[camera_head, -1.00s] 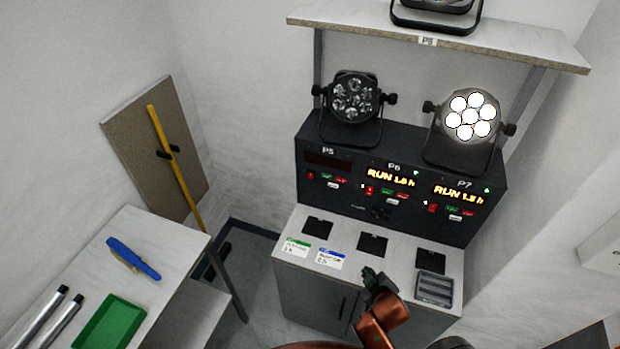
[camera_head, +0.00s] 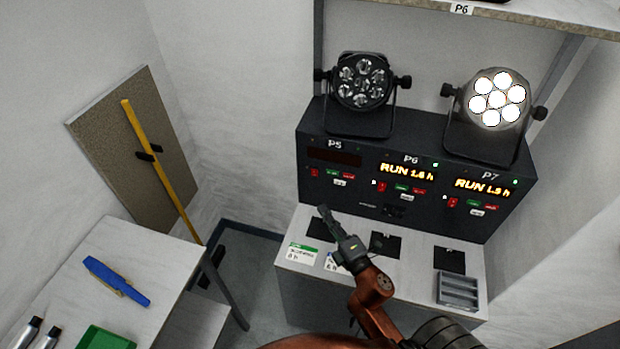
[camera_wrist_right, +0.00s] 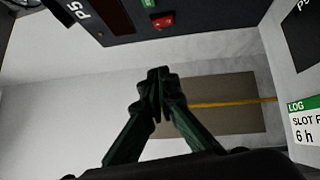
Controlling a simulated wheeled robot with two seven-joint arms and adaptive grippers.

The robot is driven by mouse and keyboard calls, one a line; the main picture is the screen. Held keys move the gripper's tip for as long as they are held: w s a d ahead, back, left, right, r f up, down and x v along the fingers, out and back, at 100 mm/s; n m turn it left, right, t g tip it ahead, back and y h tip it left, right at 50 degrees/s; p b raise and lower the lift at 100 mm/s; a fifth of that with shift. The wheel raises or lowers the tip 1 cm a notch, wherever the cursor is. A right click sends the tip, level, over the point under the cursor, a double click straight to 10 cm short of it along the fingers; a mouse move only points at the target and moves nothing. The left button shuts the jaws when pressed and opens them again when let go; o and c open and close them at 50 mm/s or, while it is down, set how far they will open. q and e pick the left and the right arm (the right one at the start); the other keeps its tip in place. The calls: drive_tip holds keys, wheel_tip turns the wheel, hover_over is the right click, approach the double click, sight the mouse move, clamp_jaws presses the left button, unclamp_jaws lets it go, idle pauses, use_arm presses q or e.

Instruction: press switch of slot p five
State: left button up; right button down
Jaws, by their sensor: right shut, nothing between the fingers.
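The P5 slot section (camera_head: 334,158) is at the left end of the black panel. Its display is dark. Its red switch (camera_head: 314,172) sits below the display, left of a small green button (camera_head: 331,174) and a red one (camera_head: 348,177). In the right wrist view the red switch (camera_wrist_right: 163,22) shows at the top, near the P5 label (camera_wrist_right: 80,12). My right gripper (camera_head: 324,211) is shut and empty, over the counter in front of and below the P5 section, apart from the switch. In the wrist view its fingertips (camera_wrist_right: 158,75) meet. My left gripper is not in view.
The P6 (camera_head: 408,172) and P7 (camera_head: 482,187) sections show lit RUN displays. An unlit lamp (camera_head: 361,82) stands above P5; a lit lamp (camera_head: 497,98) stands at the right. The counter holds label cards (camera_head: 298,253) and a grey tray (camera_head: 458,291). A side table (camera_head: 165,262) is at left.

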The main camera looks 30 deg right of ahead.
approach(314, 172)
drive_tip(key=w+a+r, duration=0.2)
drive_tip(key=w+a, duration=0.2)
drive_tip(key=w, duration=0.1)
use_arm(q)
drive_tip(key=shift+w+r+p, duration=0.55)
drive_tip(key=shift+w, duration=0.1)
use_arm(e)
drive_tip(key=w+d, duration=0.2)
drive_tip(key=d, duration=0.1)
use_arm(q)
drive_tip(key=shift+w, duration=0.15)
